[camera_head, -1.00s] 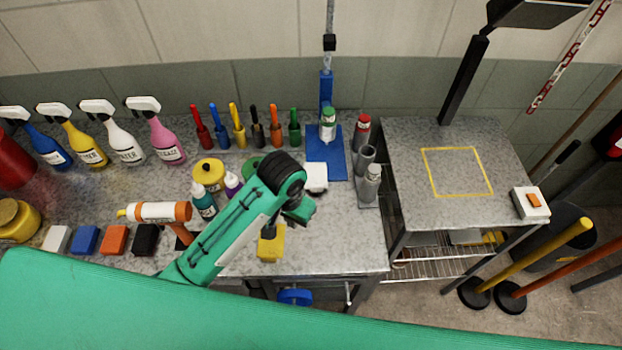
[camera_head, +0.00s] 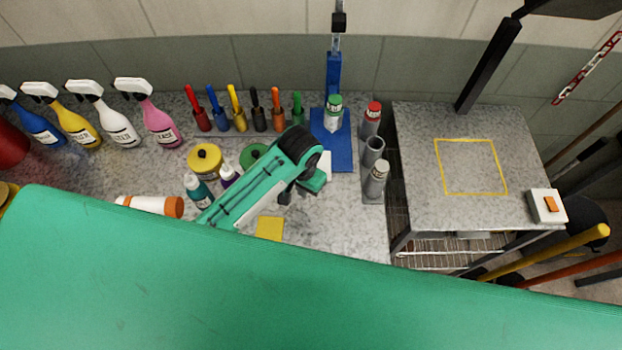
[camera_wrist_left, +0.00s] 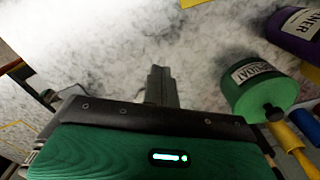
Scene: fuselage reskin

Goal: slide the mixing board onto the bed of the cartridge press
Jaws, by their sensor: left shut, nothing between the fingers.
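The cartridge press stands at the back of the bench in the head view, with a blue bed (camera_head: 343,158) and an upright blue post (camera_head: 333,75). A green-capped cartridge (camera_head: 334,113) stands on the bed. A small white board (camera_head: 325,164), which looks like the mixing board, shows at the bed's front left; my arm hides most of it. My left gripper (camera_head: 289,195) is just in front of the board, low over the bench. Its fingers (camera_wrist_left: 161,86) are shut and empty in the left wrist view. Contact with the board cannot be told. My right gripper is not in view.
Grey cylinders (camera_head: 374,152) stand right of the press. A green tin (camera_head: 253,155), a yellow tin (camera_head: 205,161) and small bottles crowd the left. A yellow block (camera_head: 270,228) lies in front. A side table (camera_head: 420,195) with a yellow outlined square stands right.

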